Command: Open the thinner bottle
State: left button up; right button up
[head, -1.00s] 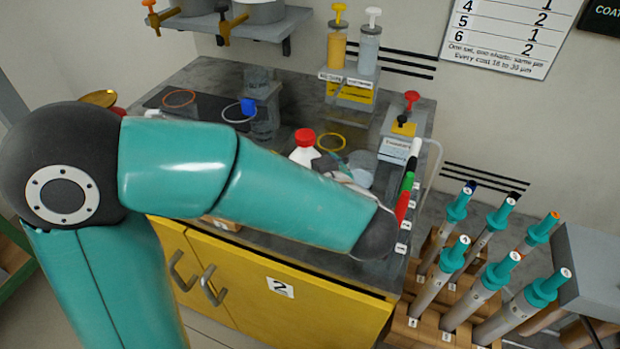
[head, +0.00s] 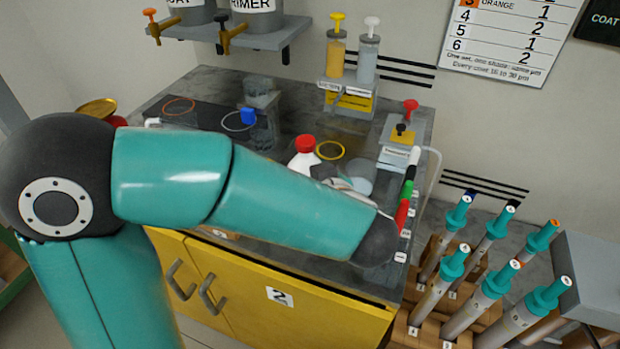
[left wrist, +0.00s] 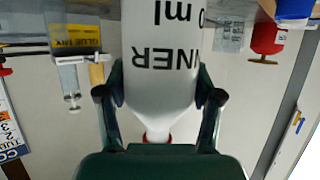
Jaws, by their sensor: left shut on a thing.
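The thinner bottle (head: 302,161) is white with a red cap (head: 305,143) on its top. In the head view my left forearm hides its lower part. In the left wrist view, which shows things upside down, the bottle (left wrist: 160,75) fills the middle, with part of its black lettering showing. Its red cap (left wrist: 158,138) is partly hidden by the gripper's body. My left gripper (left wrist: 160,98) is shut on the bottle, one finger on each side near its shoulder. In the head view the gripper is mostly behind my forearm. My right gripper is in neither view.
Several coloured markers (head: 406,190) stand at the worktop's right edge. A yellow ring (head: 330,149) lies behind the bottle. Pump dispensers (head: 350,75) stand at the back. Several teal-topped tubes (head: 497,280) stand in wooden racks at the right.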

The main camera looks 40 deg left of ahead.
pick_arm(q)
notch_tip(320, 180, up, 20)
jog(key=p, duration=0.2)
jog(key=shift+f, duration=0.15)
jog(key=o, duration=0.9)
jog(key=c, duration=1.1)
